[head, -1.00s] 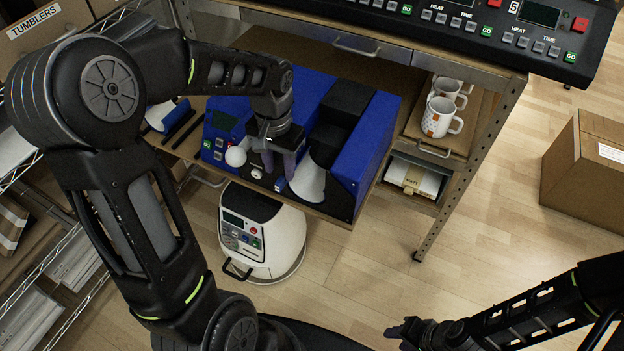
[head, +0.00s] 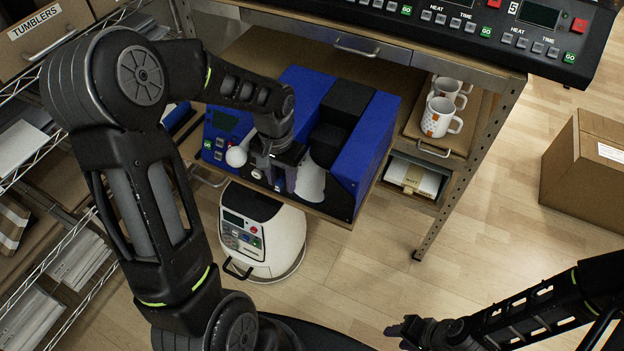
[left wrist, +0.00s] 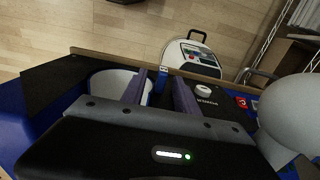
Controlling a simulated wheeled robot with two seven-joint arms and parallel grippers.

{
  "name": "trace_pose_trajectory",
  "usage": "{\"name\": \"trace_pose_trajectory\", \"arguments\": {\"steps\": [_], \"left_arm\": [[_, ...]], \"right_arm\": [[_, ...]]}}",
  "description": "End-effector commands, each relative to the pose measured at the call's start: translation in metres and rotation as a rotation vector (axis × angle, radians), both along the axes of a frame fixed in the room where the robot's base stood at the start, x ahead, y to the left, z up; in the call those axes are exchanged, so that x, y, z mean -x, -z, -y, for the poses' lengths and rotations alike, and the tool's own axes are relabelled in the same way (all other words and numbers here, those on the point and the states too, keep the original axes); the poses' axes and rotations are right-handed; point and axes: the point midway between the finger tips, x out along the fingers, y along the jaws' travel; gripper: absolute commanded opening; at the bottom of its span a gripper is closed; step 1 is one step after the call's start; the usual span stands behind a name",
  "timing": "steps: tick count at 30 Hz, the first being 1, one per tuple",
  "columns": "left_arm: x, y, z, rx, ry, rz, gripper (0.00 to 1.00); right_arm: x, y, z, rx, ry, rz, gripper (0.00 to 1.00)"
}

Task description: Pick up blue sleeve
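A blue piece (head: 178,115) lies on the shelf left of the blue press (head: 365,150), partly hidden behind my left arm; I cannot tell for sure that it is the sleeve. My left gripper (head: 286,180) is low at the front of the press, beside a white rounded cup-like part (head: 312,182) in it. In the left wrist view its two fingers (left wrist: 161,82) are apart, with a small blue piece (left wrist: 162,72) showing between them beyond the press's front. I see no firm hold on anything. My right gripper (head: 405,330) is over the floor, its fingers unclear.
A white ball knob (head: 236,156) stands close left of my left gripper. White mugs (head: 440,116) stand on the shelf to the right. A white machine (head: 262,235) sits on the floor below, and a cardboard box (head: 588,175) at the right. Open floor lies between.

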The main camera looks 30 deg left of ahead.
Motion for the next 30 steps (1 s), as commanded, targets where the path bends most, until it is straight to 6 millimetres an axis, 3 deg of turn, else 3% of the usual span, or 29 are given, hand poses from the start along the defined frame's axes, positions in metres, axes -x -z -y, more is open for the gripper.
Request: {"name": "trace_pose_trajectory", "arguments": {"steps": [14, 30], "left_arm": [[0.0, -0.0002, 0.0, 0.0, 0.0, 0.0, 0.0], [0.0, -0.0001, 0.0001, 0.0, 0.0, 0.0, 0.0]], "right_arm": [[0.0, 0.0, 0.0, 0.0, 0.0, 0.0, 0.36], [0.0, 0.0, 0.0, 0.0, 0.0, 0.0, 0.36]]}}
